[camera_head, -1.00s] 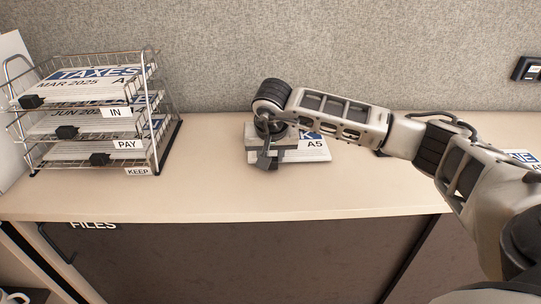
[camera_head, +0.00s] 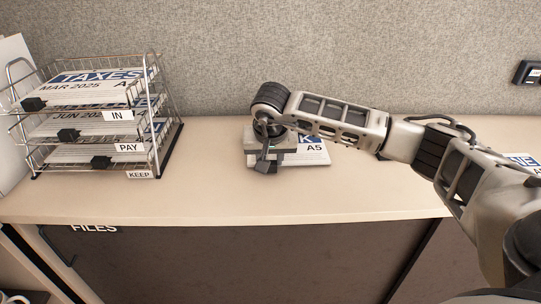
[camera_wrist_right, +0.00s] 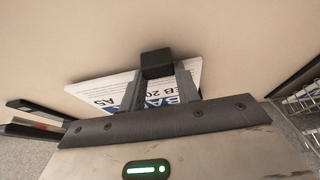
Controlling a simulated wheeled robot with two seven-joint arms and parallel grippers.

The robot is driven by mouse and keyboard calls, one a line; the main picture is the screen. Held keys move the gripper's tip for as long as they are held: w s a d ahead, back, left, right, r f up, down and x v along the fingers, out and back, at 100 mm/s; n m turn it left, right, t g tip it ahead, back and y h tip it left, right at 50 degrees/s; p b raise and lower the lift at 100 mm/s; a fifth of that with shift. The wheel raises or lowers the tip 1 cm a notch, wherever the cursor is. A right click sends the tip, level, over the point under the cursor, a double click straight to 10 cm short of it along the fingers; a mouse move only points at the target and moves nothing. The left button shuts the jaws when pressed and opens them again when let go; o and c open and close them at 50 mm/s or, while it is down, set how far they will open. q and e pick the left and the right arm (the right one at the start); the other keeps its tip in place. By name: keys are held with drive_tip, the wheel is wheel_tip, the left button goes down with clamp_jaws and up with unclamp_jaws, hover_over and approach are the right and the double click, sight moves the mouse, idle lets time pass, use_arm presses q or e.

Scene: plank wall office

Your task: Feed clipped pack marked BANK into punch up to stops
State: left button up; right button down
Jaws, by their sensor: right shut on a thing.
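The pack marked BANK (camera_head: 314,157) lies flat on the cabinet top, partly hidden by my right arm; A5 shows on it. In the right wrist view, the pack (camera_wrist_right: 106,91) shows blue and white print with BANK and FEB. My right gripper (camera_head: 264,163) points down over its left end; in the wrist view its fingers (camera_wrist_right: 157,76) are shut on the black clip (camera_wrist_right: 156,60) at the pack's edge. I cannot make out the punch for sure; a dark two-part object (camera_wrist_right: 36,112) at the wrist view's left edge may be it. My left gripper is out of view.
A wire tray rack (camera_head: 163,120) labelled IN, PAY and KEEP stands at the left with clipped packs. Another printed pack (camera_head: 528,160) lies at the far right, partly behind my arm. A fabric panel (camera_head: 220,60) backs the top. The front centre is clear.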

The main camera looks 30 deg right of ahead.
drive_tip(key=c, duration=0.9)
unclamp_jaws()
drive_tip(key=shift+c, duration=0.2)
use_arm(q)
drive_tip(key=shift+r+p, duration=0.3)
drive_tip(key=shift+p, duration=0.3)
use_arm(e)
drive_tip(key=v, duration=1.6)
drive_tip(key=shift+w, duration=0.1)
